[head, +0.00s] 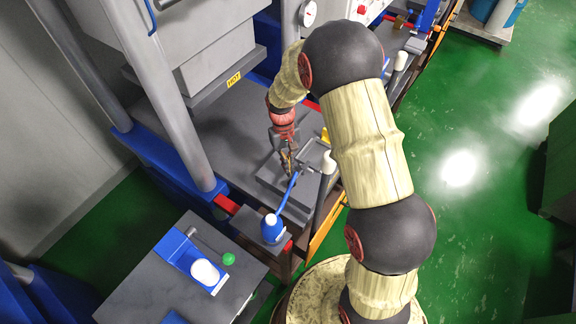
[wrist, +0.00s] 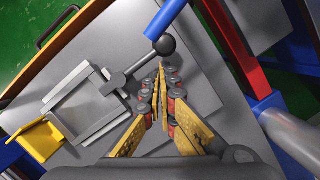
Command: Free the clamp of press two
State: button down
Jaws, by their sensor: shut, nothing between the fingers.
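The clamp is a grey frame (wrist: 92,104) on a grey plate, with a short arm ending in a dark ball knob (wrist: 165,44). In the head view the frame (head: 315,153) sits on the press table beside my gripper. My gripper (wrist: 160,66) is shut and empty, its yellow fingertips together just short of the knob. I cannot tell whether they touch it. No number for the press is readable.
A blue bar (head: 287,192) rises from a blue fixture (head: 272,229) near the gripper. A yellow piece (wrist: 45,138) stands by the frame. Grey press columns (head: 165,95) and a block labelled HOT (head: 234,79) stand behind. A side table (head: 150,285) is at lower left. Green floor is open at right.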

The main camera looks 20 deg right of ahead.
jog(key=n, duration=0.1)
jog(key=s+n+p, duration=0.1)
jog(key=n, duration=0.1)
jog(key=shift+s+r+h, duration=0.1)
jog(key=shift+s+h, duration=0.2)
jog(key=shift+h, duration=0.1)
jog(key=shift+s+d, duration=0.2)
jog(key=shift+s, duration=0.15)
